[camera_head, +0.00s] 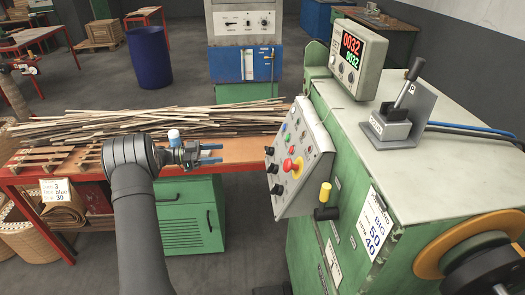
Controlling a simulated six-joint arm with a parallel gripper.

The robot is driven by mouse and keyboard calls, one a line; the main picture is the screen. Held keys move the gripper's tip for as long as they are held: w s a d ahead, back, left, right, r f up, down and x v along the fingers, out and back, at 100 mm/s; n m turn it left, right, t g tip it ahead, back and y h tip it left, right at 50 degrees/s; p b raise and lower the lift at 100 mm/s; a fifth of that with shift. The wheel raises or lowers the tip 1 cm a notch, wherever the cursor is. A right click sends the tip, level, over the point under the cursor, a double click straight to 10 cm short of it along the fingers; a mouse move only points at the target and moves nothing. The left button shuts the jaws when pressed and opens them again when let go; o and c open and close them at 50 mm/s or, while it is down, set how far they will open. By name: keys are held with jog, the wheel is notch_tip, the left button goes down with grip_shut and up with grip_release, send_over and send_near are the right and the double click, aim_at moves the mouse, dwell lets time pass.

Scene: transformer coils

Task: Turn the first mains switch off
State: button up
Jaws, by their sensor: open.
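My gripper (211,154) points right over the front of the red bench, with its two blue-tipped fingers apart and nothing visible between them. A sloped grey control panel (298,160) on the green machine (400,180) is to its right, clear of the fingers. The panel has a red emergency button on yellow (293,166), several black knobs (276,189) and small coloured buttons. A yellow-handled black lever (325,194) sits beside the panel. I cannot tell which control is the first mains switch, nor its setting.
The red bench (235,150) bears a pile of thin wooden strips (150,118). A black lever in a grey bracket (397,112) and a counter display (357,58) stand on the machine. A coil wheel (480,262) is at lower right. Air between gripper and panel is free.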

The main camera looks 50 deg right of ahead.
aim_at(268, 151)
jog(key=x, duration=1.7)
jog(key=shift+f, duration=0.1)
jog(key=c, duration=1)
jog(key=shift+n, duration=0.4)
jog(key=n+t, duration=0.2)
jog(key=n, duration=0.4)
jog(key=n+t, duration=0.3)
jog(key=n, duration=0.4)
jog(key=n+t, duration=0.2)
jog(key=n, duration=0.4)
jog(key=shift+s+a+r+n+t, duration=0.1)
jog(key=shift+s+r+n+t, duration=0.1)
jog(key=shift+n+t, duration=0.15)
jog(key=shift+n, duration=0.35)
